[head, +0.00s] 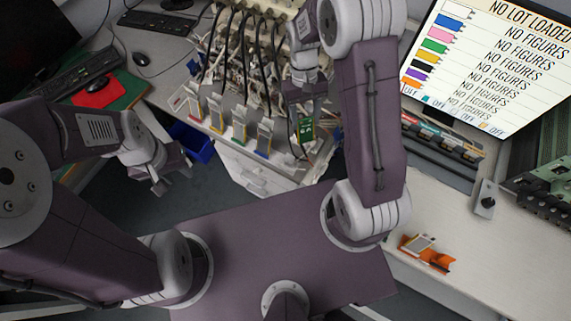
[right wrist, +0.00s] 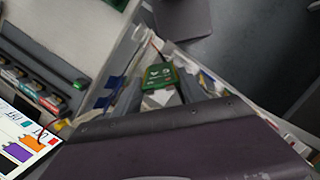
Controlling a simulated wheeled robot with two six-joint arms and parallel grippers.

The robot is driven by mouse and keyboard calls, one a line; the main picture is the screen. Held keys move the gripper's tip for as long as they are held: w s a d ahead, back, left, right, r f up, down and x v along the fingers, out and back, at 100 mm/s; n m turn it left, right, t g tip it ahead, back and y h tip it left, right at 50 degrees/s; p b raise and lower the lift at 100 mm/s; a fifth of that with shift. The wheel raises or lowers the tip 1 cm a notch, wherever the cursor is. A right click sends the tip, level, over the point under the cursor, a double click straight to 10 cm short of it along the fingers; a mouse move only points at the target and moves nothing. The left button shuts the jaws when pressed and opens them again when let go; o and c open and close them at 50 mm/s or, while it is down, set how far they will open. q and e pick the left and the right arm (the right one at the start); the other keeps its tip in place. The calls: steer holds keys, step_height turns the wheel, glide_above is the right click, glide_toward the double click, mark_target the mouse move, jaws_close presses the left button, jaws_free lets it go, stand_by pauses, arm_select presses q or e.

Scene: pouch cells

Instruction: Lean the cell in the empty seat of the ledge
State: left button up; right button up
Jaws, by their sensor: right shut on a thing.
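My right gripper (head: 305,100) is shut on a flat green-faced piece (head: 305,129), seemingly the cell, above the front right of the cable-filled bench. I cannot tell which seat is empty. My left gripper (head: 170,177) is open and empty, over the floor.
Several pale upright pieces with coloured lower edges (head: 216,115) stand along the bench front under black cables. An orange holder (head: 440,263) with a pale piece lies on the right table (head: 490,265). A screen (head: 490,60) stands upper right. A blue bin (head: 192,143) is left of the bench.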

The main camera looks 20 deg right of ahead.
step_height(320, 180, down, 8)
steer(key=a+m+t+y+b, duration=0.1)
steer(key=a+m+y+b, duration=0.1)
steer(key=m, duration=0.7)
steer(key=shift+w+a, duration=0.2)
steer(key=shift+a, duration=0.2)
steer(key=shift+b+x, duration=2)
steer(key=shift+x, duration=0.85)
